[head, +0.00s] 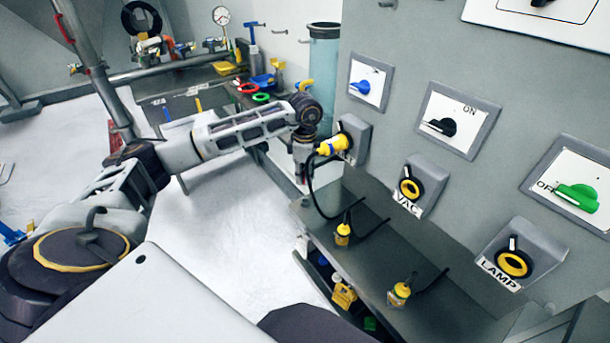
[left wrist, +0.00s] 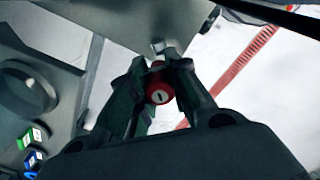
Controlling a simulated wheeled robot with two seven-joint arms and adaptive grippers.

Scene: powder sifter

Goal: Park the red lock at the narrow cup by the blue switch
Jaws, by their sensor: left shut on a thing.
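My left gripper (head: 303,172) hangs fingers-down beside the grey machine panel, near the yellow plug at its upper socket. In the left wrist view my left gripper (left wrist: 160,85) is shut on the red lock (left wrist: 158,93), a small red piece with a keyhole face between the fingertips. In the head view I cannot make out the lock clearly. The blue switch (head: 362,87) is on a white plate high on the panel, above and right of the gripper. I cannot tell which thing is the narrow cup. My right gripper is not in view.
A dark shelf (head: 425,262) below the panel bears yellow plugs (head: 343,234) with black cables. A black switch (head: 440,127) and a green switch (head: 577,197) are on the panel. A tall clear cylinder (head: 322,75) stands behind my gripper. The white floor (head: 225,240) is clear.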

